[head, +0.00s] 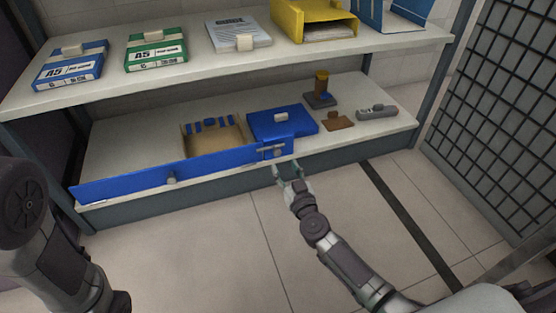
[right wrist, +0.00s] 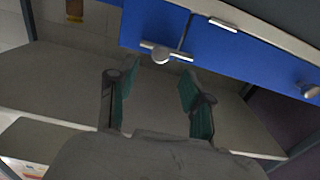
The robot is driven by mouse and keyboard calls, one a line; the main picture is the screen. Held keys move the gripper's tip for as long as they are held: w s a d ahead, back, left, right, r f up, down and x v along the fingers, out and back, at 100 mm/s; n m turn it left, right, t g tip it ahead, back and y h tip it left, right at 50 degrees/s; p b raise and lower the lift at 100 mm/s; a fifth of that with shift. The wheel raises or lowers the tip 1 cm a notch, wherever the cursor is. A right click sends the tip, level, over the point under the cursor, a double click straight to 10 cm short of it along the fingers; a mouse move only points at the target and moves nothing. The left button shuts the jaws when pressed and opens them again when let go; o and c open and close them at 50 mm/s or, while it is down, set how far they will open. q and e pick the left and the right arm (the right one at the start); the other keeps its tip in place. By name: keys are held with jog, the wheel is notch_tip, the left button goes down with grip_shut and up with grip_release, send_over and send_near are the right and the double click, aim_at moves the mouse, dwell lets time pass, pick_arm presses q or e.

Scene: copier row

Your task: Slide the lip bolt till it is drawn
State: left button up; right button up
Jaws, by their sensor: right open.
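A long blue lip (head: 130,179) runs along the front of the lower shelf. The lip bolt (head: 277,152) is a small grey bar with a round knob near its right end. In the right wrist view the bolt (right wrist: 162,55) lies across a narrow seam in the blue front (right wrist: 240,50). My right gripper (head: 288,172) is open and empty, just in front of and below the bolt. In the right wrist view its two teal-padded fingers (right wrist: 160,80) point toward the knob, with the knob apart from both. My left arm shows at the left, its gripper out of frame.
A second round knob (head: 171,179) sits mid-lip. Behind the lip are an open cardboard-coloured box (head: 212,138) and a blue box (head: 283,122). A stamp (head: 320,92) and a grey device (head: 377,112) stand right. The upper shelf (head: 300,55) overhangs; the floor in front is clear.

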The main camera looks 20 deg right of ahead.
aim_at(278, 154)
jog(key=w+b, duration=0.1)
jog(key=w, duration=0.4)
jog(key=shift+a+f+b, duration=0.1)
jog(key=shift+b, duration=0.25)
jog(key=shift+w, duration=0.7)
